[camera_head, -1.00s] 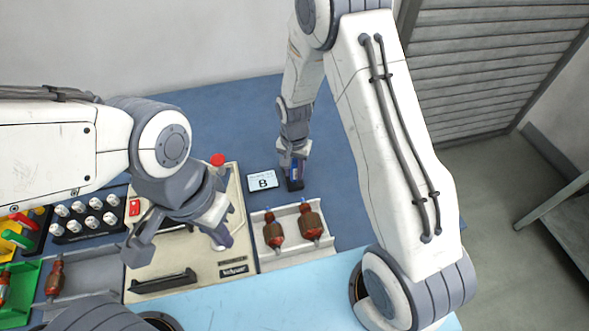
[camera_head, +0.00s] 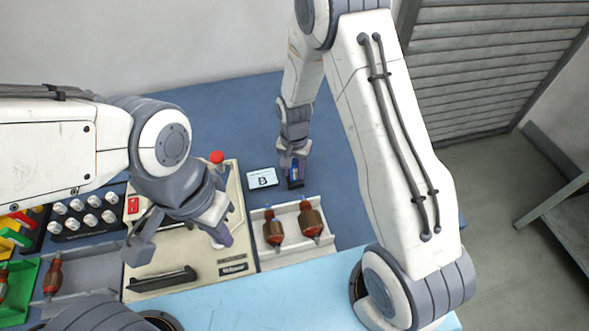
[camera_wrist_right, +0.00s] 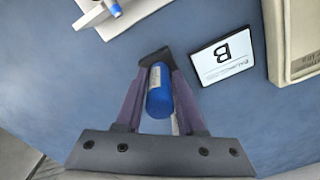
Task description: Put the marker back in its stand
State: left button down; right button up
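The blue marker (camera_head: 294,171) stands upright in its small dark stand (camera_head: 297,185) on the blue table. In the right wrist view the marker's blue end (camera_wrist_right: 159,98) faces the camera, and part of the dark stand (camera_wrist_right: 153,57) shows beyond it. My right gripper (camera_head: 294,161) is over the marker, with its fingers (camera_wrist_right: 160,88) on either side and slim gaps visible beside the marker. It looks open. My left gripper (camera_head: 180,243) is open and empty above the beige machine.
A light tray (camera_head: 267,257) with two armatures is in front. The beige machine (camera_head: 205,265) has a red button (camera_head: 217,157). Coloured bins are at far left.

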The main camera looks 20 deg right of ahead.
jog(key=shift+o, duration=1.3)
notch_tip(320, 180, up, 10)
jog(key=shift+r+b, duration=0.15)
jog(key=shift+b, duration=0.35)
jog(key=shift+r, duration=0.1)
